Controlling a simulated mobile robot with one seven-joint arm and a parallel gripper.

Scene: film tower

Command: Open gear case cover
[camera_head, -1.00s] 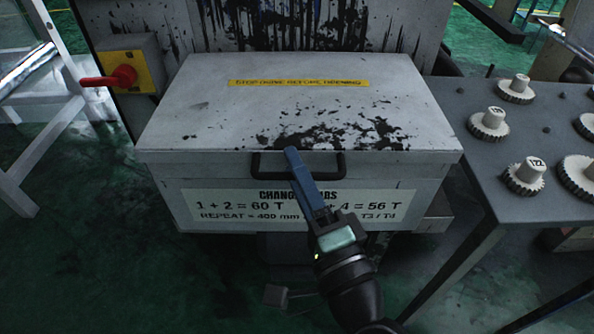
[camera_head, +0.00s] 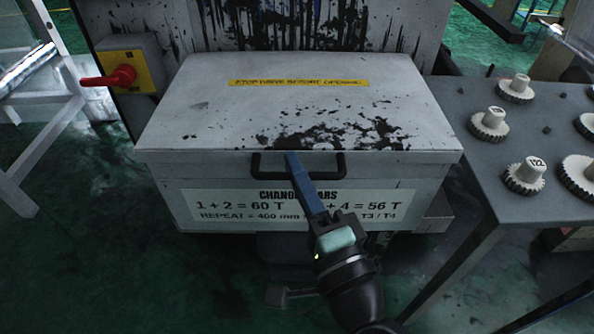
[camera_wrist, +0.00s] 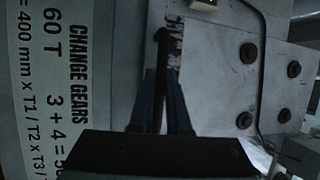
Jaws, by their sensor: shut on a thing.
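The grey gear case stands in the middle of the head view, its flat cover (camera_head: 220,118) down and shut, with black stains and a yellow warning strip on top. A black bar handle (camera_head: 270,164) sits on the cover's front edge. My gripper (camera_head: 292,156) reaches up from the lower right, its blue fingers at the middle of the handle. In the wrist view the fingers (camera_wrist: 161,95) are closed around the dark handle bar (camera_wrist: 163,50). The fingers hide part of the handle and of the front label (camera_head: 240,206).
A red rotary switch (camera_head: 122,76) on a yellow plate is at the left of the case. A grey table (camera_head: 455,95) with several pale gears (camera_head: 525,177) stands close on the right. A white frame (camera_head: 40,150) stands at far left. Ink-splashed machinery rises behind the cover.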

